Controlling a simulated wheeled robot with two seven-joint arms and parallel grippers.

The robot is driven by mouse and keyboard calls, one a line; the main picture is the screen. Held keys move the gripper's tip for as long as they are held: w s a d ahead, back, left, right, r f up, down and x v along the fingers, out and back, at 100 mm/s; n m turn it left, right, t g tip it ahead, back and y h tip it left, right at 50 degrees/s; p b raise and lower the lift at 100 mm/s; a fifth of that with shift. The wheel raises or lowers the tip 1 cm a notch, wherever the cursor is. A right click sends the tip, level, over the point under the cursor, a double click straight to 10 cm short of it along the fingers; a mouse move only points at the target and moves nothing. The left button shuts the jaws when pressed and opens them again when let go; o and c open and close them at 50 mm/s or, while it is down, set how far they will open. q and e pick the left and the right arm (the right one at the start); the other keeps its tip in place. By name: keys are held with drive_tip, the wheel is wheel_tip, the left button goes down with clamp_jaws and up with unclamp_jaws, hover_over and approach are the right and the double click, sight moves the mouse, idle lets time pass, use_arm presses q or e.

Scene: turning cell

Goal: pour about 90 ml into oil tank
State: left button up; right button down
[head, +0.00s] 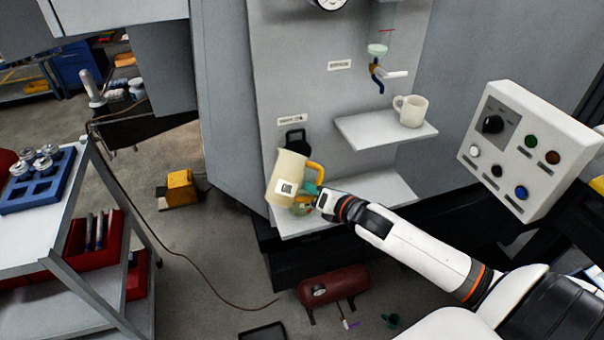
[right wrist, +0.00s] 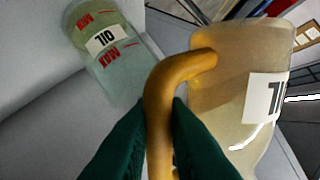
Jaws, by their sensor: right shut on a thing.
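A beige jug (head: 284,174) with a yellow handle and an OIL label is held in front of the grey machine panel. My right gripper (head: 313,190) is shut on its yellow handle (right wrist: 160,100). The jug (right wrist: 236,95) leans slightly in the head view; I see no stream of liquid. The oil tank (right wrist: 103,42), pale green and see-through with an OIL label and red marks, stands beside the jug in the right wrist view. In the head view the jug hides most of the tank, and a greenish bit (head: 300,209) shows below it. My left gripper is not in view.
A shelf (head: 372,131) with a white mug (head: 411,110) sits right of the jug, under a valve (head: 378,75) and sight glass. A control box (head: 527,150) stands further right. A cart (head: 70,215) is at the left. A red cylinder (head: 333,287) lies below.

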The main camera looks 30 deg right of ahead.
sight(310, 200)
drive_tip(key=shift+a+f+m+g, duration=0.15)
drive_tip(key=shift+f+m+g, duration=0.15)
drive_tip(key=shift+f+m, duration=0.15)
drive_tip(key=shift+s+a+f+m+y+b, duration=0.1)
drive_tip(key=shift+a+f+m+y+b, duration=0.15)
drive_tip(key=shift+f, duration=0.3)
drive_tip(key=shift+s+f+m+y+b, duration=0.1)
drive_tip(key=shift+f+m+y+b, duration=0.1)
drive_tip(key=shift+f+b, duration=0.25)
drive_tip(key=shift+a+f+g, duration=0.1)
drive_tip(key=shift+g, duration=0.2)
drive_tip(key=shift+r+m+p, duration=0.4)
drive_tip(key=shift+r+p, duration=0.05)
drive_tip(key=shift+p, duration=0.15)
drive_tip(key=shift+s+a+m+g+y, duration=0.1)
drive_tip(key=shift+a+m+g+y, duration=0.1)
drive_tip(key=shift+m+g+y, duration=0.15)
drive_tip(key=shift+f, duration=0.15)
drive_tip(key=shift+s+a+f+m+y, duration=0.1)
drive_tip(key=shift+a+f+m+y, duration=0.1)
drive_tip(key=shift+m+y, duration=0.25)
drive_tip(key=shift+r+m+g+y, duration=0.25)
drive_tip(key=shift+r+m, duration=0.05)
drive_tip(key=shift+s+a+r+m, duration=0.1)
drive_tip(key=shift+a+r+m, duration=0.1)
drive_tip(key=shift+m, duration=0.1)
